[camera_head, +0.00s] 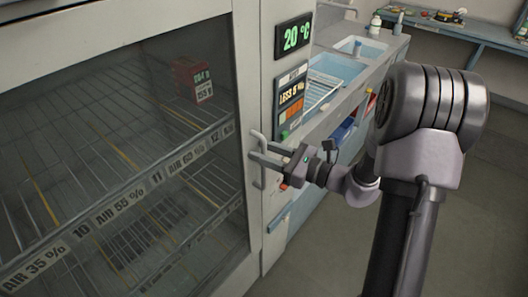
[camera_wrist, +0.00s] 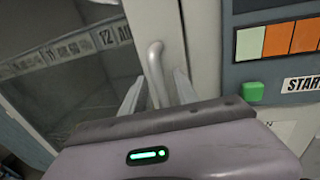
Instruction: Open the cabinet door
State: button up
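The cabinet door (camera_head: 130,150) has a dark glass pane in a pale frame and looks closed at the left of the head view. Its pale vertical bar handle (camera_head: 258,142) is on the door's right side and also shows in the wrist view (camera_wrist: 155,62). My gripper (camera_head: 262,158) reaches the handle from the right. In the wrist view, my gripper (camera_wrist: 158,92) has its two fingers apart, one on each side of the handle. The fingers look open around the bar; any contact is hard to tell. The handle's lower part is hidden behind my gripper's body.
A temperature display (camera_head: 293,37) and a control panel (camera_head: 291,100) sit on the cabinet front right of the door. A green button (camera_wrist: 252,91) is close right of my gripper. A sink counter (camera_head: 345,70) stands beyond. Open floor (camera_head: 320,255) lies at the lower right.

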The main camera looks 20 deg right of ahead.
grip_shut()
dwell(1.4)
